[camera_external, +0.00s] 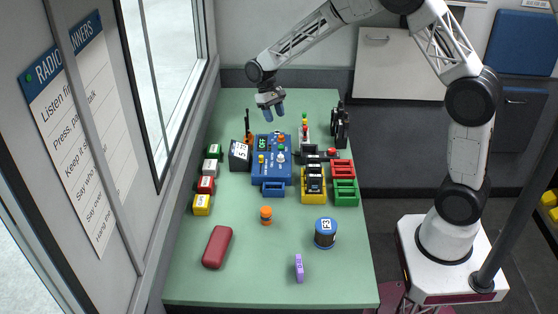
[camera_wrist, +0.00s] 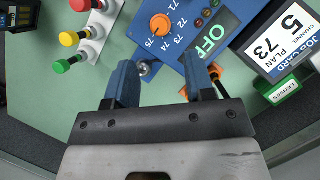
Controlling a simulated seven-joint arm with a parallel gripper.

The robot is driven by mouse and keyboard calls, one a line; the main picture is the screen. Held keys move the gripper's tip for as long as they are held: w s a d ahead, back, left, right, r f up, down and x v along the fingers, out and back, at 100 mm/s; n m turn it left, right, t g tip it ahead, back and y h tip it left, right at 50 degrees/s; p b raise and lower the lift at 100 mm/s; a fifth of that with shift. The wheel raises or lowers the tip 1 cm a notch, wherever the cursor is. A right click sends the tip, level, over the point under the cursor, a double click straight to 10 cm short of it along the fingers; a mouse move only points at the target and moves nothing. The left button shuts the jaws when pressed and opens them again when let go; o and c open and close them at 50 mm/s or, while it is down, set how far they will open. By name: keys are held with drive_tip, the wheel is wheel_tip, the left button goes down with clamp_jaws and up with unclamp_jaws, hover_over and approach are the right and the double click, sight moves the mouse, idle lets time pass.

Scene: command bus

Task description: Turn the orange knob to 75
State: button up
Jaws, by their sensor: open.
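The orange knob (camera_wrist: 160,25) is on the face of the blue console (camera_wrist: 187,62), beside printed numbers 71 to 75. I cannot tell which number it points to. In the external view the knob (camera_external: 281,139) is near the far end of the console (camera_external: 272,183). My gripper (camera_wrist: 160,70) is open with nothing between its blue fingers. The knob is ahead of the fingertips and apart from them in the wrist view. In the external view my gripper (camera_external: 274,111) hovers above the table, just beyond the console's far end. The console's display (camera_wrist: 213,40) reads OFF.
A silver toggle (camera_wrist: 143,69) is near the left finger in the wrist view. A job card block (camera_wrist: 285,45) reads plan 5, channel 73. A stand with red, yellow and green buttons (camera_wrist: 92,30) is at left. The table's near end (camera_external: 250,285) has free room.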

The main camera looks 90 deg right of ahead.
sight(281, 136)
drive_tip(key=shift+f, duration=0.1)
drive_tip(key=shift+x, duration=3.85)
drive_tip(key=c, duration=0.9)
clamp_jaws()
